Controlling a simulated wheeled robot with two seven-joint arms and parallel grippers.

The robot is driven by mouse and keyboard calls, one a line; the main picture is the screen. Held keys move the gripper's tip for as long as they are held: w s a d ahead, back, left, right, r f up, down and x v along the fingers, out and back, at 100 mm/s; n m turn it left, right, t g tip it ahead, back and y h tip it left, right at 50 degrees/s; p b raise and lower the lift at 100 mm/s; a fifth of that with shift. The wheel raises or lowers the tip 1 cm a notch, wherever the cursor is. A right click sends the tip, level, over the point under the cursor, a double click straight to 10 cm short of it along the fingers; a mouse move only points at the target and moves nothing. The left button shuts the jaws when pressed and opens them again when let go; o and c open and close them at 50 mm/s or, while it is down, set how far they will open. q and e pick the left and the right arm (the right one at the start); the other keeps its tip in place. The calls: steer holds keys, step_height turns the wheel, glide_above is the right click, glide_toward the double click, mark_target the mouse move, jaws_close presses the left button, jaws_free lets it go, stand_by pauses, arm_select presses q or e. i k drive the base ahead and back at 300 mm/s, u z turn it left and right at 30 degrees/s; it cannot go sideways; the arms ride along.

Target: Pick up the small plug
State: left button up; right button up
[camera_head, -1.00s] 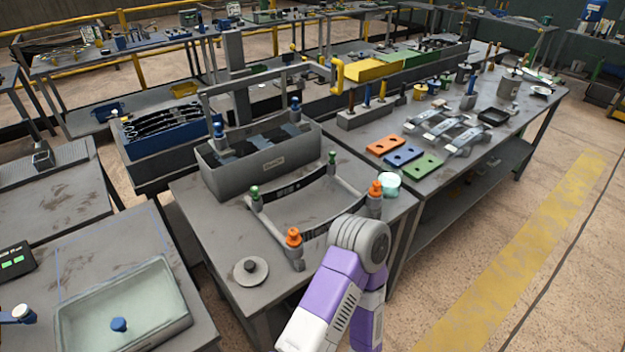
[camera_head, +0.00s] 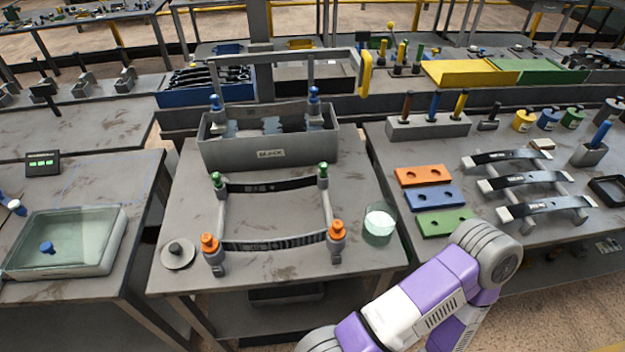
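No one object is clearly marked as the small plug. A small blue plug-like knob (camera_head: 47,248) lies in a pale glass-like tray (camera_head: 108,262) on the left table. Orange plugs (camera_head: 209,242) (camera_head: 337,229) top the near posts of a rack on the middle table, and green plugs (camera_head: 216,179) (camera_head: 323,169) top its far posts. Blue plugs (camera_head: 314,93) (camera_head: 216,101) stand at the grey bin. A grey disc with a small knob (camera_head: 178,252) lies at the middle table's front left. One of my purple and white arms shows at the lower right; neither gripper is in view.
A grey bin (camera_head: 270,155) stands behind the rack. A glass jar (camera_head: 379,222) is at the middle table's right edge. Orange, blue and green blocks (camera_head: 437,198) and curved leaf springs (camera_head: 511,157) are on the right table. A gap separates the left and middle tables.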

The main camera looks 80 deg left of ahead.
mark_target(323, 166)
steer(key=u, duration=0.95)
steer(key=i, duration=0.05)
steer(key=u, duration=2.05)
